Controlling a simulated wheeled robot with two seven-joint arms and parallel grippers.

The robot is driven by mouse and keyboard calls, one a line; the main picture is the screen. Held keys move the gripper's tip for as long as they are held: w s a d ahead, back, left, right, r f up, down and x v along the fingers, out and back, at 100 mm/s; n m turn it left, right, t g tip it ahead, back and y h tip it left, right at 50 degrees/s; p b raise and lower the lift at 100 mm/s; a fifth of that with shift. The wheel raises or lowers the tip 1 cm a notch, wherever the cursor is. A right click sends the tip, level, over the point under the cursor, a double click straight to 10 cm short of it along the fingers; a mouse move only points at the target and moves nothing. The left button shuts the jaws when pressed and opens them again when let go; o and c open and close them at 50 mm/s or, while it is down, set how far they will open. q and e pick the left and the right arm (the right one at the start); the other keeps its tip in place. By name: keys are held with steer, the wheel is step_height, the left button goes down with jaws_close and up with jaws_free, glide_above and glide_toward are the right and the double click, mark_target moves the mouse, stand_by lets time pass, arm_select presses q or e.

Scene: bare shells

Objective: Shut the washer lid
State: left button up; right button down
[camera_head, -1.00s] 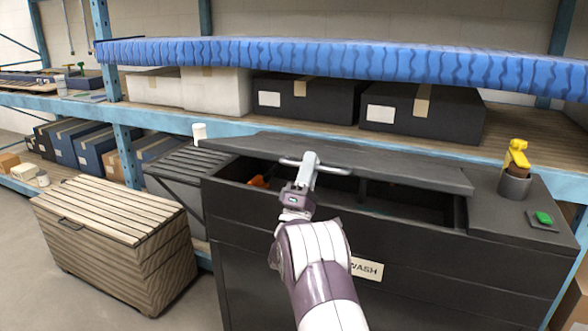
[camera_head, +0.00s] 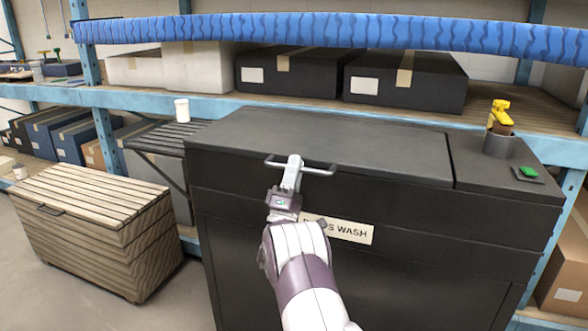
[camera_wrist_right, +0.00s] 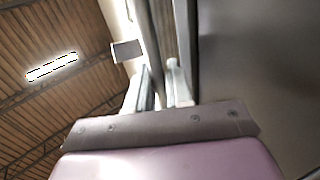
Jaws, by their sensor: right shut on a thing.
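The black washer (camera_head: 400,235) fills the middle of the head view, with a sign ending in "WASH" on its front. Its dark lid (camera_head: 330,133) lies flat over the opening, level with the top panel beside it, and no gap shows. A light metal bar handle (camera_head: 318,171) runs along the lid's front edge. My right gripper (camera_head: 294,163) is shut on that handle. In the right wrist view the fingers (camera_wrist_right: 160,88) reach up to the bar, close against the dark front. My left gripper is not in view.
A spray bottle with a yellow head (camera_head: 501,112) stands in a grey holder on the washer's right top, by a green button (camera_head: 528,171). A wooden slatted chest (camera_head: 95,225) stands left on the floor. A white cup (camera_head: 182,110) and shelves with boxes are behind.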

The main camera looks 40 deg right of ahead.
steer(key=shift+f, duration=0.55)
steer(key=c, duration=1.2)
jaws_free()
steer(key=shift+s+r, duration=0.1)
steer(key=b+v, duration=0.2)
steer(key=v, duration=1.1)
